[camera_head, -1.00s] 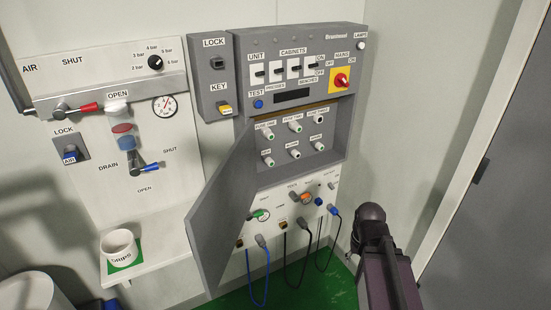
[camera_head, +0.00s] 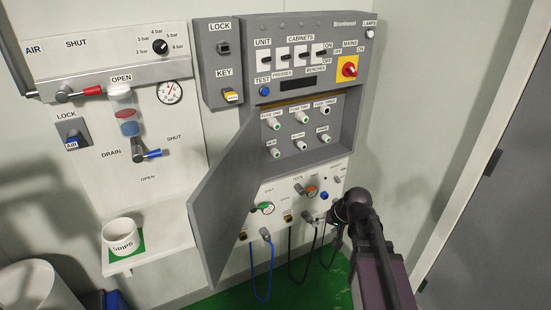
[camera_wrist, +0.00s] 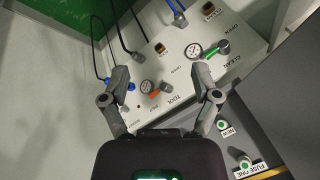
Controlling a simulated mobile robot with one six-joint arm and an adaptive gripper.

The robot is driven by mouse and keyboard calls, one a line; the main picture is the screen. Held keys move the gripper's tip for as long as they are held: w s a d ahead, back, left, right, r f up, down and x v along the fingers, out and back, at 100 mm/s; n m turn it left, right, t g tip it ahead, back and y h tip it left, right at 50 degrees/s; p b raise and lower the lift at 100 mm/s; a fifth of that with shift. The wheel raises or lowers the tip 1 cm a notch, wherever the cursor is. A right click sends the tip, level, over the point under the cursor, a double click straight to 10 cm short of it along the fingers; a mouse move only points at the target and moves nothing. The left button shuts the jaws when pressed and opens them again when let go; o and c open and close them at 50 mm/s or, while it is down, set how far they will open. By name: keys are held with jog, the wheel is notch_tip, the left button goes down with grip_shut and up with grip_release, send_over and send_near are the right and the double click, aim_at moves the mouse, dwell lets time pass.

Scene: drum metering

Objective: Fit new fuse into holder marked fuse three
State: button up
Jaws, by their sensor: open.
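The fuse three holder (camera_head: 325,109) is at the right end of the upper row in the open cabinet; its mouth looks dark, with no green end. The fuse marked NEW (camera_head: 275,152) is at the left of the lower row. Its green end also shows in the wrist view (camera_wrist: 222,125), outside my right-hand finger. My gripper (camera_wrist: 163,78) is open and empty, its fingers spread in front of the lower panel with gauges and valves. In the head view my arm is at the lower right of the cabinet, below the fuses; the fingertips are hard to make out there.
The fuse one (camera_head: 273,123) and fuse two (camera_head: 301,117) holders show green ends. The grey cabinet door (camera_head: 222,205) stands open to the left. Cables hang below the lower panel. A white cup (camera_head: 121,238) stands on the left shelf.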

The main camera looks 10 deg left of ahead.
jog(key=w+a+r+m+t+y+b, duration=0.25)
jog(key=w+a+t+y+b, duration=0.3)
jog(key=w+a, duration=0.7)
jog(key=m+t+b, duration=0.6)
jog(key=m, duration=0.2)
send_near(277, 155)
jog(key=shift+w+a+f+m+t, duration=0.25)
jog(key=shift+w+a+m, duration=0.15)
jog(key=shift+w, duration=0.3)
jog(key=shift+w+a, duration=0.1)
jog(key=shift+x, duration=4.4)
grip_shut()
jog(key=shift+s, duration=0.25)
jog(key=shift+s+d, duration=0.25)
jog(key=shift+s, duration=0.05)
